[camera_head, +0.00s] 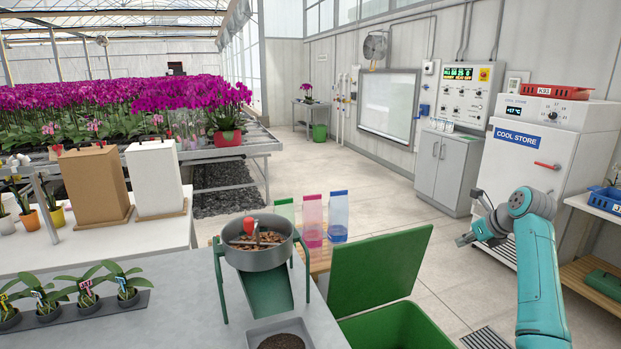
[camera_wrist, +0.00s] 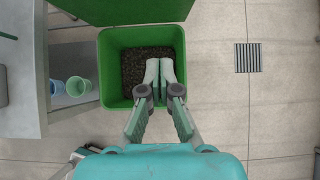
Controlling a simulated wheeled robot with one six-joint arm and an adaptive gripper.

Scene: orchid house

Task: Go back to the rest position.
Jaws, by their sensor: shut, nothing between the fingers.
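My arm (camera_head: 537,250) is teal and rises at the right of the head view, bending left at the top. My gripper (camera_head: 463,240) is at its left end, in the air over the floor and to the right of the green bin's raised lid (camera_head: 380,270). In the wrist view my gripper (camera_wrist: 159,74) has its pale fingertips together, shut and empty. The fingers appear in front of the open green bin (camera_wrist: 108,75), which has dark loose material (camera_wrist: 135,65) inside. Their height above the bin is hard to tell.
A grey worktable (camera_head: 190,310) carries a sieve (camera_head: 258,252) on a green chute. Colored clear containers (camera_head: 312,220) stand behind it. The white cool store (camera_head: 535,150) and a grey cabinet (camera_head: 446,170) stand beyond my arm. The floor (camera_head: 350,180) between is clear. A drain grate (camera_wrist: 248,57) is flush with it.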

